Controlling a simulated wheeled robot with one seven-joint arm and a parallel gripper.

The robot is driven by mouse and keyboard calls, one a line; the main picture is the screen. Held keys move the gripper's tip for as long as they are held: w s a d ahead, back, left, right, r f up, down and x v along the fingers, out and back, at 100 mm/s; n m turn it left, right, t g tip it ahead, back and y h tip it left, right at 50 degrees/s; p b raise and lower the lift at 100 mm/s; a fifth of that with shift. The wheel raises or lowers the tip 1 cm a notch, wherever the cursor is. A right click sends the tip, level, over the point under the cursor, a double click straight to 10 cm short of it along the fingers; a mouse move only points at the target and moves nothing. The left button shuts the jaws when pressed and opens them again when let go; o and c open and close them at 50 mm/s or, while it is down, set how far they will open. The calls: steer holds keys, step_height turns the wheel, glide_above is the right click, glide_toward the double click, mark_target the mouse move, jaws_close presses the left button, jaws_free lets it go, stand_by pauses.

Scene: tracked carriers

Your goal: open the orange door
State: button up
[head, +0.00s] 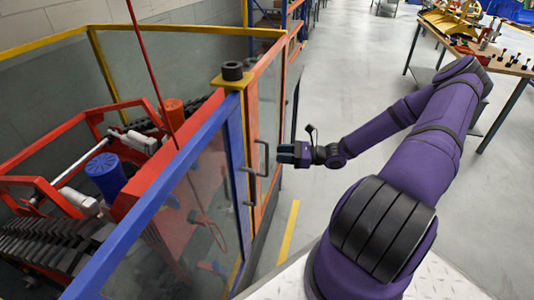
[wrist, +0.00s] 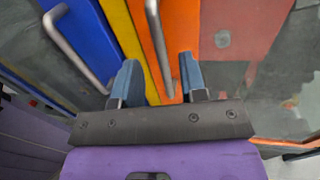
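The orange door (head: 254,122) is a tall framed panel in the fence. It looks closed, in line with the yellow post. Its grey bar handle (head: 263,158) is upright near the post and also shows in the wrist view (wrist: 158,40). My gripper (head: 281,153) is just right of this handle in the head view. In the wrist view my gripper (wrist: 159,64) is open, with blue fingers either side of the handle's lower part. Neither finger visibly touches it; a small gap seems to remain in the head view.
A blue door (head: 235,150) with a similar handle (wrist: 75,50) adjoins on the other side of the yellow post (wrist: 124,30). Machinery with red bars and a blue cylinder (head: 106,176) stands behind the fence. A workbench (head: 470,50) is back right. Grey floor between is clear.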

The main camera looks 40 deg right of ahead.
steer(key=shift+x, duration=2.8)
jaws_close()
